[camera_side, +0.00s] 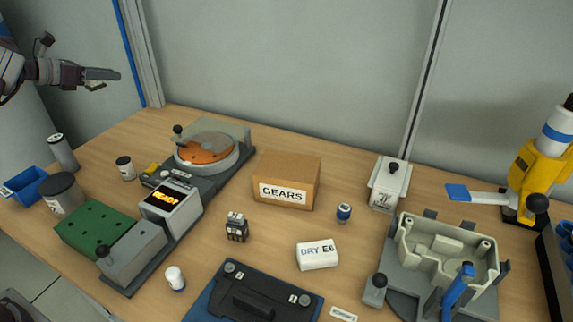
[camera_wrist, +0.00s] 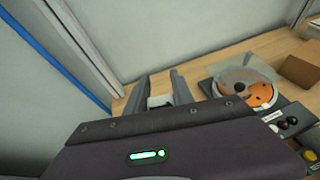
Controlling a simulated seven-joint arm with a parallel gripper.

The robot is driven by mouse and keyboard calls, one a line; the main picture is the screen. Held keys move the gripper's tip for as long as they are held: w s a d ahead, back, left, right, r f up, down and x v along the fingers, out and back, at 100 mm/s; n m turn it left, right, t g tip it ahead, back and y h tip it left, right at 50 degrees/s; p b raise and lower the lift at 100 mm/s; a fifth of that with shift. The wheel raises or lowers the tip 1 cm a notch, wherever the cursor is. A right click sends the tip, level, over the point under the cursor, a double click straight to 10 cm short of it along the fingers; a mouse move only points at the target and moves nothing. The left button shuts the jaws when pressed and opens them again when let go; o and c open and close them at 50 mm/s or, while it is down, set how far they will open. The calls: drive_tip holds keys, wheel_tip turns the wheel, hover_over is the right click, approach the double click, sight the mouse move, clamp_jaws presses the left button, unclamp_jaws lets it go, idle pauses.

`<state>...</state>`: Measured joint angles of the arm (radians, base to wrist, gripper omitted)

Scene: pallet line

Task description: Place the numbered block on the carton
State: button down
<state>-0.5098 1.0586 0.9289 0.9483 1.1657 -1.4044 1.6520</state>
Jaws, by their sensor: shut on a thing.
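The carton (camera_side: 290,168) is a brown box labelled GEARS, standing on the middle of the bench. Its edge also shows at the right of the wrist view (camera_wrist: 299,70). My gripper (camera_side: 108,78) is high at the far left, well away from the carton and above bench level. In the wrist view, its two dark fingers (camera_wrist: 166,92) are shut on a small pale block (camera_wrist: 160,101). No number can be read on it, and the side view does not show it clearly. A small dark block (camera_side: 237,230) with white markings stands on the bench in front of the carton.
A turntable with an orange disc (camera_side: 205,151) stands left of the carton. A white DRY box (camera_side: 317,258), a small blue-and-white jar (camera_side: 344,212) and a dark blue case (camera_side: 235,300) are nearer the front. The carton's top is clear.

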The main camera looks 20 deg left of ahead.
drive_tip(key=w+d+m+h, duration=0.1)
drive_tip(key=w+d, duration=0.6)
drive_tip(key=d, duration=0.5)
drive_tip(key=m+g+h, duration=0.3)
drive_tip(key=m+h, duration=0.2)
drive_tip(key=h, duration=0.1)
hover_over(303, 162)
wheel_tip(303, 162, down, 14)
drive_tip(key=shift+f, duration=0.25)
drive_tip(key=shift+f, duration=0.2)
drive_tip(key=c, duration=1.1)
unclamp_jaws()
